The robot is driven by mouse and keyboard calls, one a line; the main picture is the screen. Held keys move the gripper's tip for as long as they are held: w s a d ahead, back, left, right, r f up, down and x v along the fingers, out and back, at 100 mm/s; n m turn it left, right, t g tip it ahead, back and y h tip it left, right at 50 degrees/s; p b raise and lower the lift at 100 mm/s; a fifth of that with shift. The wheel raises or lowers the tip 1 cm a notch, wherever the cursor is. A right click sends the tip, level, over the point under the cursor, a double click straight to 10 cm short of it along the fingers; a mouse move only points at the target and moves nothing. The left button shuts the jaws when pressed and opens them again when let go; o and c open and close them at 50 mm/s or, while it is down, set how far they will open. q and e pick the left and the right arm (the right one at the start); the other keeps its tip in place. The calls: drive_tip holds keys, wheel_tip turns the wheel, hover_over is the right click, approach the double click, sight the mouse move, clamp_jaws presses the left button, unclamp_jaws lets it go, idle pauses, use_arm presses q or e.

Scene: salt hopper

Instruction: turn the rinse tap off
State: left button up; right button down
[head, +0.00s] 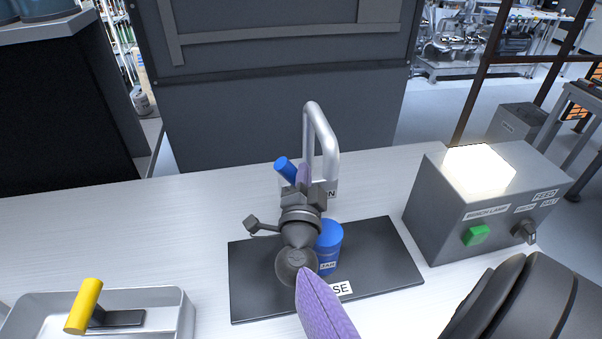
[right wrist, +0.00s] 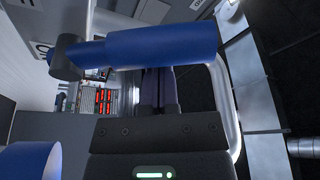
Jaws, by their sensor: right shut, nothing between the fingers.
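The rinse tap (head: 324,140) is a silver gooseneck spout at the back of the white bench. Its blue lever (head: 286,170) points up and left in the head view. A plate behind the gripper shows letters ending in "N"; the rest is covered. My right gripper (head: 303,176) is shut and empty, its purple fingers close beside the lever. In the right wrist view the blue lever (right wrist: 160,55) lies across in front of the finger tips (right wrist: 158,85); I cannot tell whether they touch. The spout (right wrist: 225,110) curves at right there. My left gripper is not in view.
A blue jar (head: 328,240) stands on the dark mat (head: 390,262) under my right arm. A grey control box (head: 430,215) with a lit lamp and green switch stands at right. A metal tray (head: 185,315) with a yellow-handled tool (head: 84,305) is at front left.

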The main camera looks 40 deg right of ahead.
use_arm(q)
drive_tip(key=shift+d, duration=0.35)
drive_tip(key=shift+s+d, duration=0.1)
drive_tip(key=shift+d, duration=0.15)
use_arm(e)
drive_tip(key=shift+w+a+f+n+t, duration=0.2)
drive_tip(key=shift+a+f+n+t, duration=0.25)
drive_tip(key=shift+n, duration=0.45)
drive_tip(key=shift+a, duration=0.1)
